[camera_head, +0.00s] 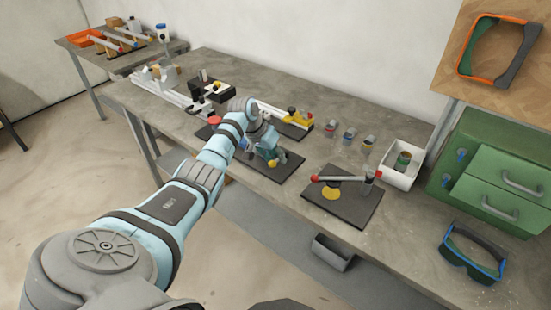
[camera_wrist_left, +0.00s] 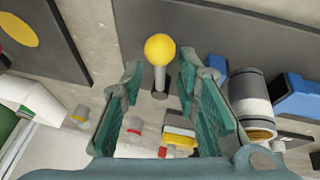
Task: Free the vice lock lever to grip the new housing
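The lock lever shows in the left wrist view as a yellow ball knob (camera_wrist_left: 160,48) on a short grey stem. The knob also shows in the head view (camera_head: 272,163), just beside my left gripper (camera_head: 264,148). In the left wrist view my left gripper (camera_wrist_left: 160,72) is open, with the stem seen in the gap between its fingertips; I see no contact. A grey cylindrical housing (camera_wrist_left: 250,97) lies to the right of the fingers, between blue vice jaws (camera_wrist_left: 300,96). In the head view my gripper hides most of the vice. My right gripper is out of view.
A dark plate (camera_head: 345,205) with a red-ended lever (camera_head: 340,178) and yellow disc lies to the right. Several small cylinders (camera_head: 349,135) and a white bin (camera_head: 402,165) stand behind it. Green drawers (camera_head: 500,185) stand at the right. A yellow-handled clamp (camera_head: 297,117) is behind my gripper.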

